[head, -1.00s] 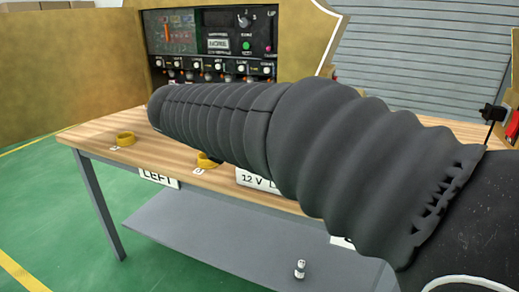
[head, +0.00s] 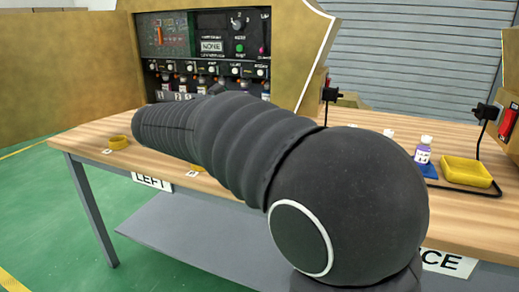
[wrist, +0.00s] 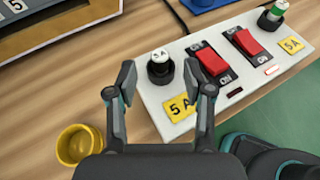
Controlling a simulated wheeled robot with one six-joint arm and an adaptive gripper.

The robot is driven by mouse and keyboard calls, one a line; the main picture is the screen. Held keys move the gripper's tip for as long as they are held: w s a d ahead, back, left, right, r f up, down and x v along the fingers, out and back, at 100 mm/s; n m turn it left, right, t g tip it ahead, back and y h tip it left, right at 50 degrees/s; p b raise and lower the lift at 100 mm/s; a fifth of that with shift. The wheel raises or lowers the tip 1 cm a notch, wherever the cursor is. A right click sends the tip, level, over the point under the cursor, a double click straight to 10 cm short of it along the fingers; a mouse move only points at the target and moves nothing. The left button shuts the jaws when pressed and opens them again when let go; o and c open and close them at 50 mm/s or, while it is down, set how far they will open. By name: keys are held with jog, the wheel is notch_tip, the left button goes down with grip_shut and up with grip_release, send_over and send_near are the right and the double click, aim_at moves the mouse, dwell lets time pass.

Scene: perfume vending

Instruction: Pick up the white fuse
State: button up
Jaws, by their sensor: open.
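The white fuse (wrist: 159,61), marked 5A, stands upright in a round black holder on a white panel (wrist: 178,121) in the wrist view. My gripper (wrist: 158,82) is open and empty. Its two fingertips are to the left and right of the fuse's holder, a little nearer the camera. I cannot tell how high the fingertips are above the panel. In the head view my arm hides the gripper and the fuse.
Two red switches (wrist: 212,62) stand right of the fuse, and a green-and-white fuse (wrist: 278,9) stands at the far right. A yellow cup (wrist: 76,145) is at lower left. A purple bottle (head: 423,151) and yellow tray (head: 466,171) are on the table's right.

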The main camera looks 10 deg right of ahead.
jog(key=shift+x, duration=2.8)
jog(key=shift+f, duration=0.1)
grip_shut()
